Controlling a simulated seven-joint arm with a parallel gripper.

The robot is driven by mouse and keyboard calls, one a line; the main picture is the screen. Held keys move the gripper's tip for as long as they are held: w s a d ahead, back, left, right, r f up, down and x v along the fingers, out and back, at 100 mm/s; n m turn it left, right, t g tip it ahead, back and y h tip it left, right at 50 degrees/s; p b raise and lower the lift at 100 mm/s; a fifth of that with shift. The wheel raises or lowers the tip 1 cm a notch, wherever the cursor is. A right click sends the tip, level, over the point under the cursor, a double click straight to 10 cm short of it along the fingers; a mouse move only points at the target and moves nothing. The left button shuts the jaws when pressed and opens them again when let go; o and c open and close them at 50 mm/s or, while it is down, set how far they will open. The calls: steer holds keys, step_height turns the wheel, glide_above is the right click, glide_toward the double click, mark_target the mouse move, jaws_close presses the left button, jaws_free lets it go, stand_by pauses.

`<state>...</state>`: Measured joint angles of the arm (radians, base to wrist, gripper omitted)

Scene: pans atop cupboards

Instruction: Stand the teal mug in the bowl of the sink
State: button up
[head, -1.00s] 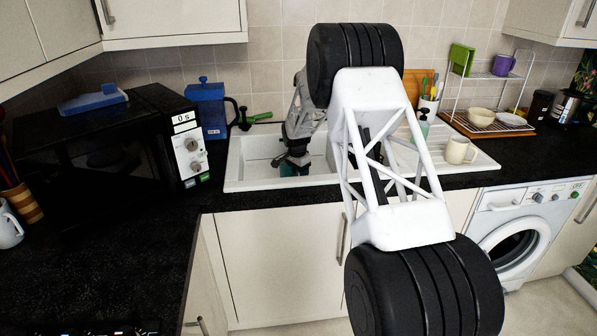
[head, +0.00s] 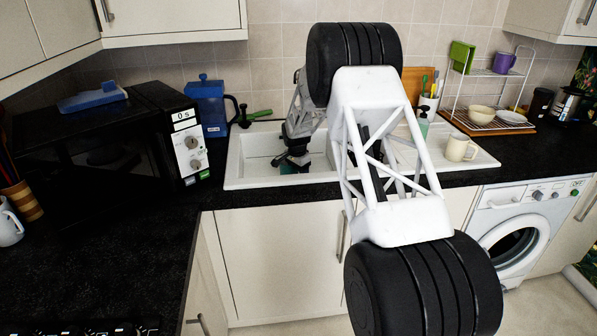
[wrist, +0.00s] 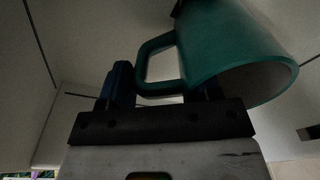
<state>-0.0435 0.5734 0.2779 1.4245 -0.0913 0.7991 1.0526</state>
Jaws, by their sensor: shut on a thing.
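The teal mug (wrist: 235,55) fills the upper right of the wrist view, tilted in that picture, with its open mouth to the lower right. My gripper (wrist: 160,85) is shut on it at the handle side; the handle shows between the two blue fingers. In the head view my gripper (head: 293,160) points down over the left bowl of the white sink (head: 257,160). Only a small teal patch of the mug (head: 287,169) shows below it. The mug's base is hidden there, and I cannot tell whether it touches the bowl floor.
A cream mug (head: 459,148) and a soap bottle (head: 423,122) stand at the drainer on the right. A blue jug (head: 208,108) and a microwave (head: 186,140) stand left of the sink. A dish rack (head: 490,120) is at the back right.

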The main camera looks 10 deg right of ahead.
steer(key=o, duration=1.4)
steer(key=shift+f, duration=0.1)
step_height(320, 180, up, 8)
steer(key=shift+s+a, duration=0.25)
steer(key=shift+s, duration=0.05)
step_height(320, 180, up, 10)
stand_by(0.8)
steer(key=shift+f, duration=0.1)
